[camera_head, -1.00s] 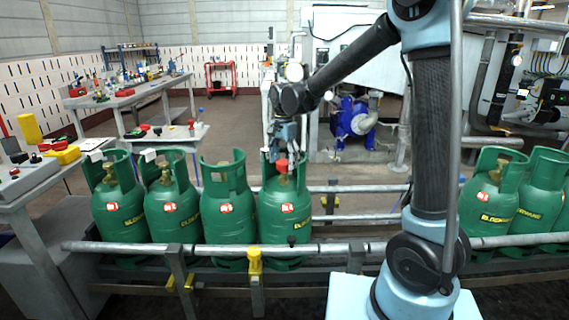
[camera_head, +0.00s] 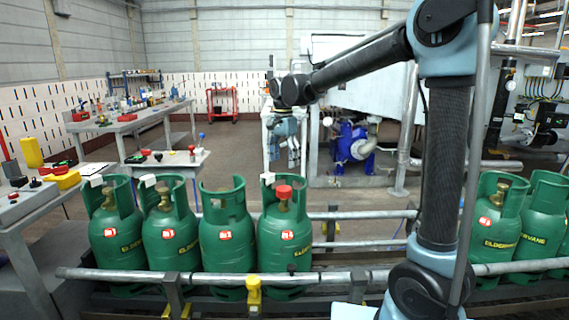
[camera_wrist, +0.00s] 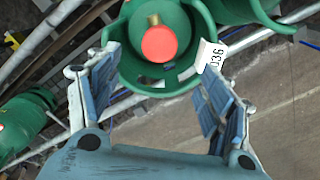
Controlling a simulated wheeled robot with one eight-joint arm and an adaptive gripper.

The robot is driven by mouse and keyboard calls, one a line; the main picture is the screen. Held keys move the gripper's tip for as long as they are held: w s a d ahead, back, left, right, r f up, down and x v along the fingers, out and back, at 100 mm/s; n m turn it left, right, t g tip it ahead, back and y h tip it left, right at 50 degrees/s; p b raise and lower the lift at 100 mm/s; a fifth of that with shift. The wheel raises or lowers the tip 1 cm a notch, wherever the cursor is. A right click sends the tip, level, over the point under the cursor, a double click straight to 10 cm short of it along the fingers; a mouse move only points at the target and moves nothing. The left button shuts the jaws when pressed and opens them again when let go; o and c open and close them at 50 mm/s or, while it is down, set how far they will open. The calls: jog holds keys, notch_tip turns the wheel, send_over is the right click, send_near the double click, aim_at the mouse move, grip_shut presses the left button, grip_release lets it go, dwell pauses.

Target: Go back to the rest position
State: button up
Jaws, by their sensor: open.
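My gripper (camera_head: 287,148) is open and empty. In the head view it hangs above and slightly behind the fourth green gas cylinder (camera_head: 284,235), clear of it. That cylinder stands upright on the conveyor with a red cap (camera_head: 284,191) on its valve. In the wrist view the two blue fingers (camera_wrist: 163,95) are spread apart. The red cap shows beyond them (camera_wrist: 159,44), inside the cylinder's green collar (camera_wrist: 128,62), with a white tag (camera_wrist: 210,55) on the rim.
Several more green cylinders (camera_head: 117,240) stand to the left, and others (camera_head: 494,235) stand to the right behind my arm. A metal rail (camera_head: 215,277) runs along the front. Workbenches (camera_head: 130,122) are at the left, and a blue pump (camera_head: 352,147) is behind the conveyor.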

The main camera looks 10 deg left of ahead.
jog(key=s+d+f+n+t, duration=0.15)
jog(key=s+d, duration=0.25)
jog(key=d, duration=0.9)
jog(key=s+d+f+n+g, duration=0.15)
jog(key=s+d, duration=0.25)
jog(key=d, duration=1)
jog(key=s+d+f+n+t, duration=0.2)
jog(key=s+d+f+n, duration=0.1)
jog(key=s+d+f, duration=1)
jog(key=shift+s+d, duration=0.65)
jog(key=shift+s, duration=0.4)
jog(key=shift+f, duration=0.1)
jog(key=shift+w+f, duration=0.2)
jog(key=shift+w, duration=0.25)
